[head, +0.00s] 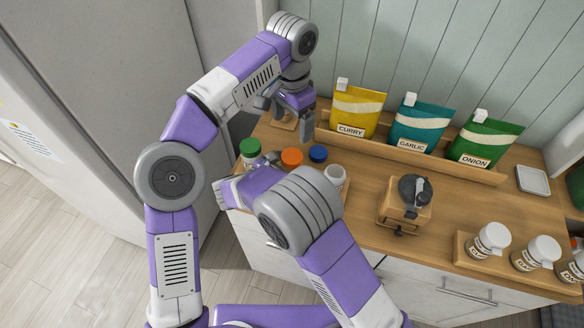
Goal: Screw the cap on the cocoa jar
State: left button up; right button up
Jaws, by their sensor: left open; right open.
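I cannot tell which jar is the cocoa jar, as the jar labels are too small to read. On the counter's left part stand small containers with a green cap (250,147), an orange cap (292,157) and a blue cap (318,154). A white-topped one (336,175) stands beside them. My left gripper (287,112) is open and empty, pointing down above the back left of the counter, behind these caps. My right gripper (224,190) is open at the counter's left front edge, left of the caps. My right forearm hides part of that area.
Several white-capped jars (493,236) stand in a wooden tray at the front right. A wooden grinder (404,205) stands mid-counter. Curry (357,110), garlic (420,124) and onion (486,140) pouches stand in a rack at the wall. A small scale-like square (533,180) lies at right.

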jog(key=v, duration=0.7)
jog(key=shift+p, duration=0.4)
jog(key=shift+a+r, duration=0.1)
